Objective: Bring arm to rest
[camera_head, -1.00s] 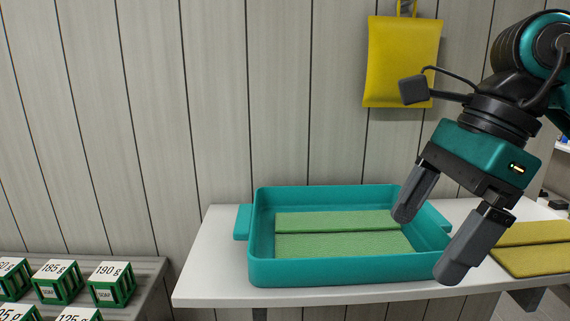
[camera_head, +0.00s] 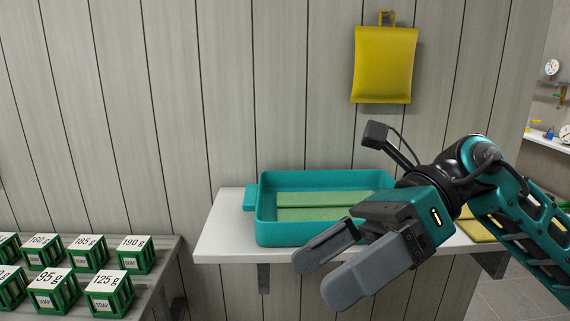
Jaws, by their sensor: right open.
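My right gripper (camera_head: 327,268) is open and empty, with its two grey fingers apart and pointing down to the left. It is in front of the white shelf (camera_head: 222,240) and covers the right front part of the teal tray (camera_head: 280,233). The tray stands on the shelf with green flat pieces (camera_head: 300,214) lying in it. My right arm (camera_head: 530,228) comes in from the right edge. My left gripper is not in view.
Yellow cloth (camera_head: 476,230) lies on the shelf's right part, partly hidden by my arm. A yellow pouch (camera_head: 384,66) hangs on the wall. Several green soap crates (camera_head: 108,292) with weight labels stand on a grey bench (camera_head: 163,262) at the left. Gauges (camera_head: 551,67) show far right.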

